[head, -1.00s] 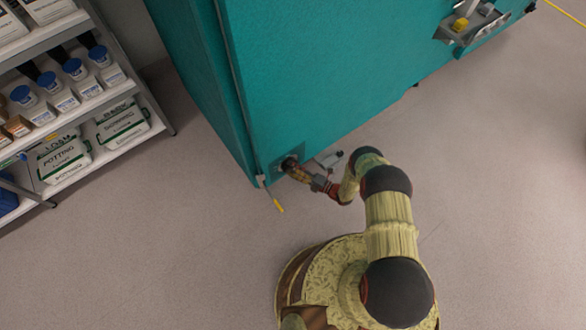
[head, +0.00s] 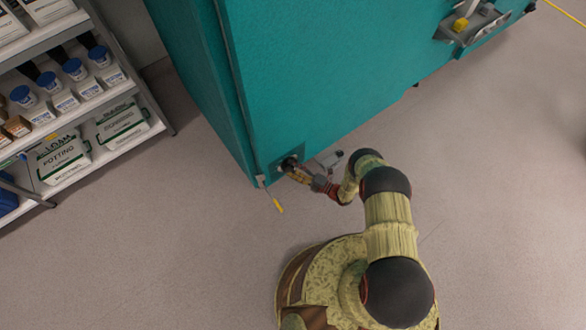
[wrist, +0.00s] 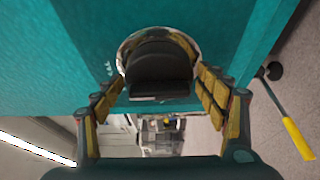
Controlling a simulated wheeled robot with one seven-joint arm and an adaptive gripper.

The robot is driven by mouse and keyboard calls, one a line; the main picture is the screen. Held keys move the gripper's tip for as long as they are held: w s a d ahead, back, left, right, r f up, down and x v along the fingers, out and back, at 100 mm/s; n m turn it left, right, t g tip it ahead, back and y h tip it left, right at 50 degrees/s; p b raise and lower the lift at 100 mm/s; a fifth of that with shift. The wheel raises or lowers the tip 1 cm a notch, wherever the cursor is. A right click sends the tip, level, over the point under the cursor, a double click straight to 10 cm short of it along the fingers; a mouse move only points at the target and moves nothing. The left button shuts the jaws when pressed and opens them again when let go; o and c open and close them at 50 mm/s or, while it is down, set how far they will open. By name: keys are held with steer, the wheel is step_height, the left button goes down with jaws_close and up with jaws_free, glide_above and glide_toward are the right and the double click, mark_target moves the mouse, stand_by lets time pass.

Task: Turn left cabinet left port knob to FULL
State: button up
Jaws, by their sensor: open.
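The port knob (wrist: 160,68) is black with a raised grip bar and sits in a shiny round ring on the teal cabinet. In the head view the knob (head: 289,163) is low on the cabinet near its left corner, at the tip of my arm. My gripper (wrist: 160,92) is open, with one padded finger on each side of the knob. I cannot tell whether the fingers touch it. Small white marks (wrist: 108,70) show left of the ring, too small to read fully. The gripper also shows in the head view (head: 297,172), partly hidden by the wrist.
The teal cabinet (head: 320,70) fills the middle. A lever with a yellow grip (wrist: 297,138) sticks out near the knob. A grey tray (head: 470,25) is on the cabinet at upper right. The floor is clear around.

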steer(key=shift+s+d, duration=0.1)
steer(key=v, duration=1.1)
steer(key=shift+s+d, duration=0.2)
steer(key=shift+d, duration=0.1)
